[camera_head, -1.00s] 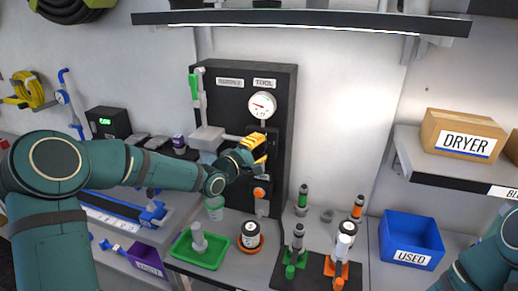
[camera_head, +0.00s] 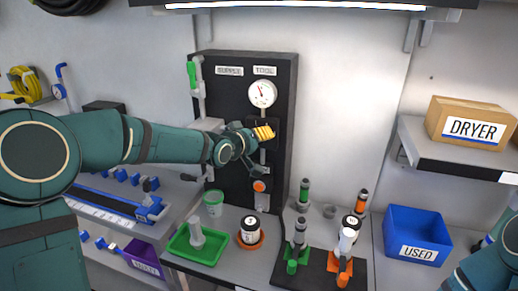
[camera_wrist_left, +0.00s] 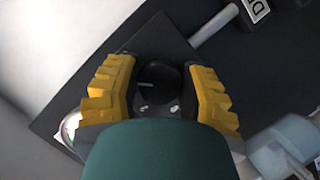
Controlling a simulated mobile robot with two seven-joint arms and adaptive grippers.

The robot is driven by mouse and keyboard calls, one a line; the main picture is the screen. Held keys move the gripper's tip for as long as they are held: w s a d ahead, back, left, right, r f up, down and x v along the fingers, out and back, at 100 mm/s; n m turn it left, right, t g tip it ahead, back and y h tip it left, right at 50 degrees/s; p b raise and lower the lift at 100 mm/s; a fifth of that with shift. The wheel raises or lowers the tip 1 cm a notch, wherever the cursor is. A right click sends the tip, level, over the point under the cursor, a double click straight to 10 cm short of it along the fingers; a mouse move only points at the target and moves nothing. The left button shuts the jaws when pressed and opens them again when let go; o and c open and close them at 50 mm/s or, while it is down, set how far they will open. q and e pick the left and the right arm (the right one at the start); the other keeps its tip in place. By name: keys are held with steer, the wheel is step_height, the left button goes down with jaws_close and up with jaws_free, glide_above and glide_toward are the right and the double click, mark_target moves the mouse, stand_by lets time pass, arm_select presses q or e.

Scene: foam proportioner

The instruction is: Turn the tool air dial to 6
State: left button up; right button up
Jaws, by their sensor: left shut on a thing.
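The tool air dial is a dark round knob (camera_wrist_left: 158,85) between the yellow fingers in the left wrist view. My left gripper (camera_head: 265,132) is shut on it at the black panel (camera_head: 228,110), below the TOOL label (camera_head: 265,71). In the head view my fingers hide the dial, so its scale cannot be read. The white round gauge (camera_head: 262,94) above it has a needle leaning up and left; its numbers are too small to read. My right gripper is out of view; only part of that arm shows at the lower right.
Below the panel are a green tray (camera_head: 199,244), a jar on an orange base (camera_head: 250,231) and several nozzles on a dark mat (camera_head: 318,270). A blue USED bin (camera_head: 414,235) and a DRYER box (camera_head: 469,124) are to the right. An orange button (camera_head: 259,186) is below my gripper.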

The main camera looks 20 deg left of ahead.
arm_select(q)
steer(key=shift+d+m+y+b, duration=0.1)
steer(key=shift+m+y+b, duration=0.3)
steer(key=shift+m+b, duration=0.55)
steer(key=m+y+b, duration=0.1)
steer(key=b, duration=0.2)
steer(key=shift+m+b, duration=0.25)
steer(key=shift+b, duration=0.25)
steer(key=shift+g+y, duration=0.3)
steer(key=o, duration=1.2)
steer(key=shift+w, duration=0.1)
